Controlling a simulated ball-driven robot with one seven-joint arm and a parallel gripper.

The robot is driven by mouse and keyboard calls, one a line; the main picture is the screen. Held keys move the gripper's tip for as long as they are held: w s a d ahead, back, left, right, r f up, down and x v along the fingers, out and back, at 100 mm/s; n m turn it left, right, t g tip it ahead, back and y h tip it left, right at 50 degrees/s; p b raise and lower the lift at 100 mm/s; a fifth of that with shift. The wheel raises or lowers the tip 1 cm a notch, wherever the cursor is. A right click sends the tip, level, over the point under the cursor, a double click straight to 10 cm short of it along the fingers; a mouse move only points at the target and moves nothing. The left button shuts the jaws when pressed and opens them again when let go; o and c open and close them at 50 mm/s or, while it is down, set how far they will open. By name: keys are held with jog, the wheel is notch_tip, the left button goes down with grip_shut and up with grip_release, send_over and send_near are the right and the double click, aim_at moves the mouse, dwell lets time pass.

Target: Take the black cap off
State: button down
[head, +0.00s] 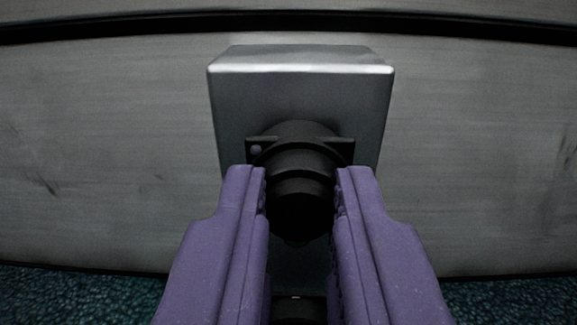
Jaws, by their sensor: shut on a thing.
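The black cap (300,205) is a round, dark, stepped piece in the middle of the head view. It sits at the front of a black flanged connector (302,133), with no clear gap between the two. The connector is fixed on a silver metal box (300,92). My gripper (301,185) has two purple fingers, one on each side of the cap, and is shut on it. The fingers hide the cap's left and right sides and the lower part of the box.
The box stands out from a wide grey metal surface (100,150). A dark band (120,28) runs across the top of it. Dark teal textured floor (70,300) shows along the bottom. The space to the left and right of the box is clear.

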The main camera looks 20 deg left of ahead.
jog(key=shift+s, duration=0.1)
jog(key=shift+p+v, duration=1.55)
jog(key=shift+v, duration=1.4)
